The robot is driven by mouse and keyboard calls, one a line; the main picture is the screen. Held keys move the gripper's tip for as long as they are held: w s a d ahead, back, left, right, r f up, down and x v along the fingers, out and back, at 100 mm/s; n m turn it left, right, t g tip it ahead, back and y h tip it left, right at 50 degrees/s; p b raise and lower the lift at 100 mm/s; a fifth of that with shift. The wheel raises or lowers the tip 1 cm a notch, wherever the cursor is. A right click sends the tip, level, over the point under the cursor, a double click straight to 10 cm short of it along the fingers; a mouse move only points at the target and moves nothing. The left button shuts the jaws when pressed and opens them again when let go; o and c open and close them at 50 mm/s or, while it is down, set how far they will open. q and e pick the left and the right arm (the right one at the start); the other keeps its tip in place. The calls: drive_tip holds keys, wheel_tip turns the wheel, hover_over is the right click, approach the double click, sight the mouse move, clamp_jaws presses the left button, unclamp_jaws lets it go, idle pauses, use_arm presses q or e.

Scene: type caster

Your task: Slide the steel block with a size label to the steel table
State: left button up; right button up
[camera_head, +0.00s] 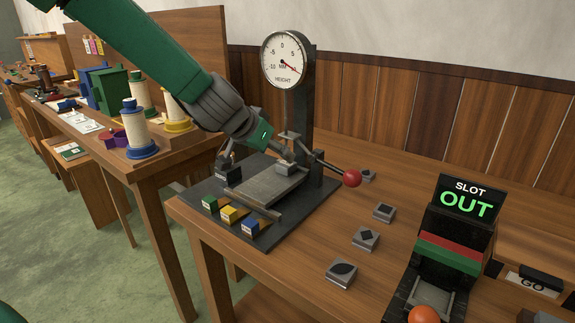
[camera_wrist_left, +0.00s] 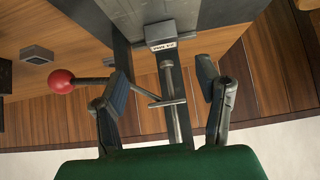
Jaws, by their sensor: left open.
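A small grey steel block (camera_head: 287,168) stands at the right end of the flat steel table (camera_head: 262,188), below the gauge's spindle. In the left wrist view a block with a printed label (camera_wrist_left: 160,35) shows at the end of the spindle; it looks like the same one. The label is too small to read surely. My left gripper (camera_head: 258,150) is open above the steel table, with its fingers spread. In the left wrist view its fingers (camera_wrist_left: 166,92) stand apart, with the spindle and its crossbar showing between them. My right gripper is not in view.
The height gauge (camera_head: 283,60) stands behind, its red-knobbed lever (camera_head: 352,178) reaching right. Green, yellow and blue labelled blocks (camera_head: 228,215) line the front. A black block (camera_head: 228,172) sits left. Several small grey blocks (camera_head: 366,238) lie right, before a slot stand (camera_head: 452,235) reading OUT.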

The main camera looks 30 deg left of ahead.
sight(286, 163)
use_arm(q)
drive_tip(key=x, duration=0.3)
drive_tip(key=a+b+x, duration=0.1)
drive_tip(key=x, duration=0.2)
drive_tip(key=shift+w+a+f, duration=0.1)
drive_tip(key=shift+a+f, duration=0.05)
drive_tip(key=shift+f, duration=0.25)
drive_tip(key=shift+w+d+f, duration=0.35)
drive_tip(key=shift+w+f, duration=0.05)
drive_tip(key=shift+w, duration=0.1)
drive_tip(key=shift+w+d, duration=0.15)
drive_tip(key=shift+d, duration=0.1)
drive_tip(key=shift+a, duration=0.3)
clamp_jaws()
drive_tip(key=shift+f, duration=0.1)
